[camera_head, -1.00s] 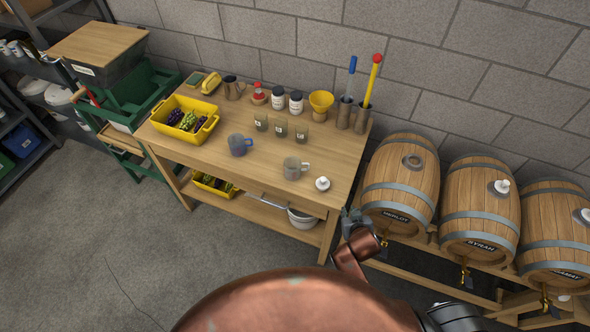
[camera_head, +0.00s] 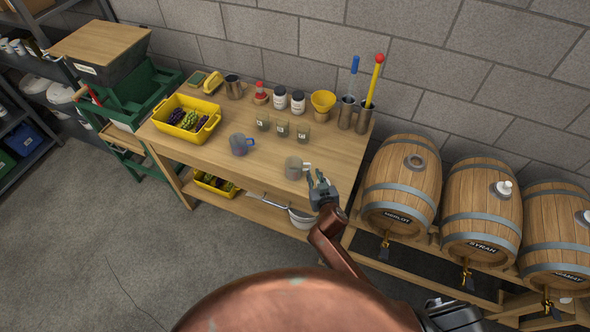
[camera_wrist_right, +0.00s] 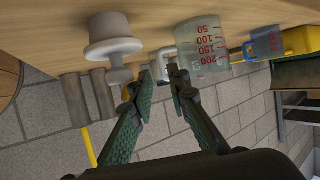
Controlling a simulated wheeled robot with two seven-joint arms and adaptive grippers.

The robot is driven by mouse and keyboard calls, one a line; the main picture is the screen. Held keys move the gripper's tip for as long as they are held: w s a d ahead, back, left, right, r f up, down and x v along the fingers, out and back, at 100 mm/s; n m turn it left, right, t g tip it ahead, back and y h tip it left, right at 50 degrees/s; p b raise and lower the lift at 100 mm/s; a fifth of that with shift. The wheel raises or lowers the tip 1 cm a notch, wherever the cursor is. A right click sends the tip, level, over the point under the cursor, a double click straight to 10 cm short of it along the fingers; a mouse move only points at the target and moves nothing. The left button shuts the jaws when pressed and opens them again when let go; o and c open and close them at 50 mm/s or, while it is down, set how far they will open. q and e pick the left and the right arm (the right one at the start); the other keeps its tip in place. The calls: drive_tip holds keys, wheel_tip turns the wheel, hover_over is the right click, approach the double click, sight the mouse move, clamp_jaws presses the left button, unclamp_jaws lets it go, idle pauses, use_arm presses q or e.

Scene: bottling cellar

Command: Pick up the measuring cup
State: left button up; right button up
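A clear measuring cup (camera_head: 293,168) with a pale handle stands near the front right of the wooden workbench. In the right wrist view the cup (camera_wrist_right: 205,52) shows red volume marks, and its handle (camera_wrist_right: 158,63) lies just beyond the fingertips. My right gripper (camera_head: 316,178) is at the bench's front right corner, close to the handle side of the cup. Its fingers (camera_wrist_right: 161,82) are apart with nothing held between them. A second cup with a blue handle (camera_head: 240,145) stands farther left; it also has red marks (camera_wrist_right: 266,43). My left gripper is not in view.
A white bung (camera_wrist_right: 110,38) stands close beside the gripper; the gripper hides it in the head view. Barrels (camera_head: 400,185) are at the right.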

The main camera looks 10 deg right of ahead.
sight(310, 167)
drive_tip(key=x, duration=0.4)
drive_tip(key=shift+w+a, duration=0.1)
drive_tip(key=shift+w, duration=0.1)
clamp_jaws()
